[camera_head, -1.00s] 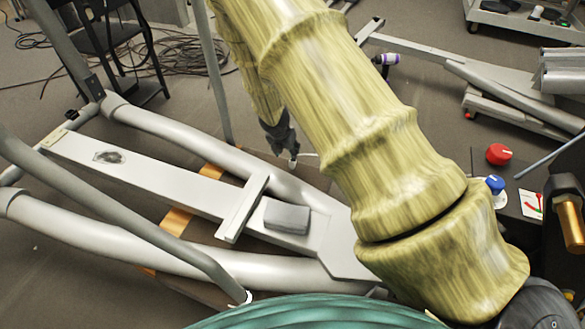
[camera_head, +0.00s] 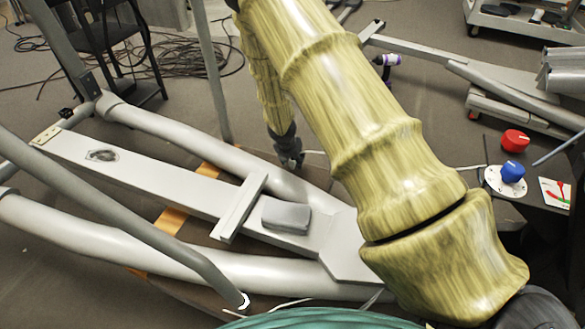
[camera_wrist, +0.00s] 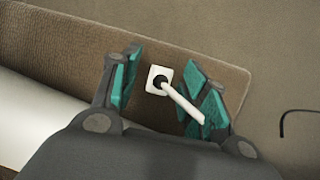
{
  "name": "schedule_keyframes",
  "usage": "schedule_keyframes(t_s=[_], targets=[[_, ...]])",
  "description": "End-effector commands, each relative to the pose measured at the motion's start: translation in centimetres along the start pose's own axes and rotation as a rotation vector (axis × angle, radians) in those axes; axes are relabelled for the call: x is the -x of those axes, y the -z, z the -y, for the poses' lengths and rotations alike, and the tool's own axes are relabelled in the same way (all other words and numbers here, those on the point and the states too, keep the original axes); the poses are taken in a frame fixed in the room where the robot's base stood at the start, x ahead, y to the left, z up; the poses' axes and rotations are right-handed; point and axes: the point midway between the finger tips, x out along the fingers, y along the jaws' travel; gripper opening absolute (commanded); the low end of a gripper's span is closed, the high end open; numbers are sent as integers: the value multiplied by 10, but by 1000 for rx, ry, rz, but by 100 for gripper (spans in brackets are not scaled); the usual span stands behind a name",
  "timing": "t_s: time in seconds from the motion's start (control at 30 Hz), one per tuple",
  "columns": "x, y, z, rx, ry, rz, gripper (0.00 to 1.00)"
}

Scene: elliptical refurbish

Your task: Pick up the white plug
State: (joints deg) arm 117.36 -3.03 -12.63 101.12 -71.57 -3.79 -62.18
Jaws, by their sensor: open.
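The white plug (camera_wrist: 159,79) shows in the wrist view as a small white square piece with a dark round middle and a white stem or cable slanting to the lower right. It lies over a brown surface. My gripper (camera_wrist: 166,88) is open, with teal finger pads on both sides of the plug. The right pads come close to the white stem; I cannot tell whether they touch it. In the head view my gripper (camera_head: 290,158) points down beside the grey frame, and the plug is not clearly visible there.
A grey tubular machine frame (camera_head: 130,175) with a grey pad (camera_head: 286,217) lies left of my gripper. A red knob (camera_head: 515,140) and a blue knob (camera_head: 511,172) are at the right. Cables (camera_head: 190,52) lie on the floor behind.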

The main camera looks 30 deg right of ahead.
Motion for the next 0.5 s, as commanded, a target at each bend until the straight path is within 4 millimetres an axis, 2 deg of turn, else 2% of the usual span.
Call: schedule_keyframes(t_s=[0.27, 0.37, 0.5], targets=[[-4, 0, 0, 0, 0, 0, 45], [-4, 0, 0, 0, 0, 0, 30], [-4, 0, 0, 0, 0, 0, 5]])
